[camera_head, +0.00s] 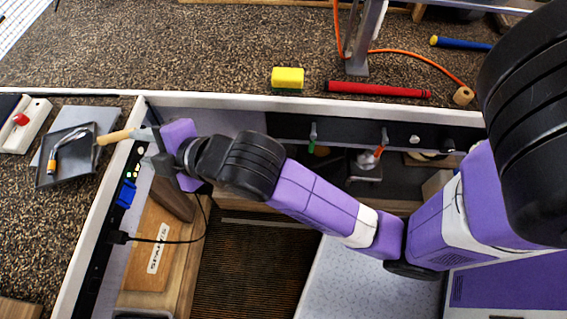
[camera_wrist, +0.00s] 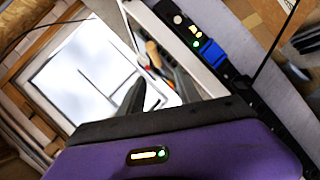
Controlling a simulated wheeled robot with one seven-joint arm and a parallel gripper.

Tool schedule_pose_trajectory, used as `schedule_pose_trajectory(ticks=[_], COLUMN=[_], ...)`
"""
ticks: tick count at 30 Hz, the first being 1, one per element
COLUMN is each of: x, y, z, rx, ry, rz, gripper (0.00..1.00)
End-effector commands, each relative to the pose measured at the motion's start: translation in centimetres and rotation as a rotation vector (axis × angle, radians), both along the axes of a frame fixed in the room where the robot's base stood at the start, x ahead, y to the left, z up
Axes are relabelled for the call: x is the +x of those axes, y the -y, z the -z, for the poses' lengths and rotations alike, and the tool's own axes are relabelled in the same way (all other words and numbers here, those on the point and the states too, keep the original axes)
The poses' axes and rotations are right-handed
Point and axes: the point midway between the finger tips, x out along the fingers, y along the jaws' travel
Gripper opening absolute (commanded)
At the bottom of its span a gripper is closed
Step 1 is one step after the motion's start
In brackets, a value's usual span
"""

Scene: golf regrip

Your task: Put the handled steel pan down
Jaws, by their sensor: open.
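The handled steel pan (camera_head: 52,178) is a dark grey, shallow, square pan at the far left in the head view. It lies on or over a lighter grey flat sheet (camera_head: 100,115) on the speckled worktop. Its pale wooden handle (camera_head: 113,137) points right, toward my gripper. My gripper (camera_head: 142,148) is open at the handle's end, above the worktop's edge. Whether a finger touches the handle cannot be told. In the wrist view my two dark fingers (camera_wrist: 156,76) are spread, with a wooden handle (camera_wrist: 153,53) beyond them; the pan there is unclear.
An orange-handled tool (camera_head: 53,157) lies in the pan. A white block with a red knob (camera_head: 21,119) is left of it.

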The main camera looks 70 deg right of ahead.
Motion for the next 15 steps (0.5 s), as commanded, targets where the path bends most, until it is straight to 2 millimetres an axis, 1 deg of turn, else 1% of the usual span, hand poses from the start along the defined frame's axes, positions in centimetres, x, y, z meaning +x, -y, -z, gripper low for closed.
schedule_pose_trajectory(ticks=[1,5,6,8,9,11,15], x=[-1.2,-4.8,-6.1,-8.0,-9.3,-11.4,-16.4], y=[0.4,1.1,1.4,1.6,1.7,1.9,2.1], z=[1.2,3.9,4.6,5.5,6.0,6.6,7.5], rx=[0.024,0.136,0.176,0.240,0.284,0.349,0.510], ry=[-0.007,0.004,0.007,0.015,0.018,0.024,0.038], rz=[0.011,0.054,0.067,0.087,0.102,0.124,0.177], gripper=[0.40,0.40,0.40,0.40,0.40,0.40,0.40])
